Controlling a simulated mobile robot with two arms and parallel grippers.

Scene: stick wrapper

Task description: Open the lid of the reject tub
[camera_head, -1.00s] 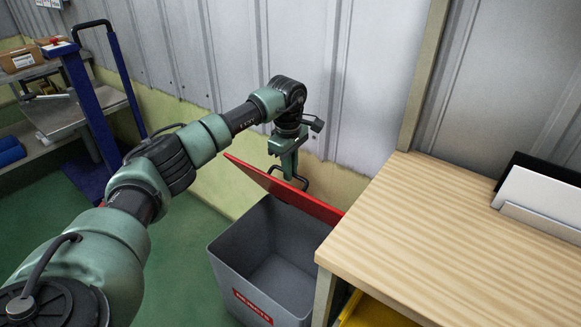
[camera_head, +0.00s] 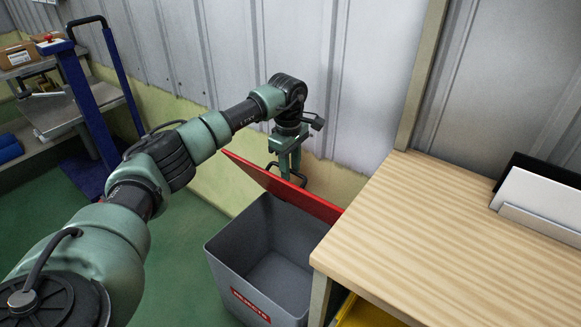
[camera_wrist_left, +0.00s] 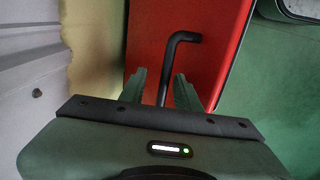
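The grey reject tub (camera_head: 228,262) stands on the floor with a red label on its front and an empty-looking inside. Its red lid (camera_head: 312,203) is raised, tilted up at the tub's back side near the wall. My left gripper (camera_head: 290,174) is behind the raised lid, pointing down. In the left wrist view, the lid (camera_wrist_left: 225,35) has a bent black handle (camera_wrist_left: 184,38). The handle passes between the fingers of my left gripper (camera_wrist_left: 160,88), which stand apart with gaps on both sides. My right gripper is not in view.
A wooden-topped table (camera_head: 430,220) stands close at the tub's right, with a white-and-black holder (camera_head: 540,200) on it. A yellow bin (camera_head: 362,313) shows under it. The metal wall (camera_head: 235,50) is close behind. A blue trolley (camera_head: 90,110) and shelf stand at left. Green floor is clear between.

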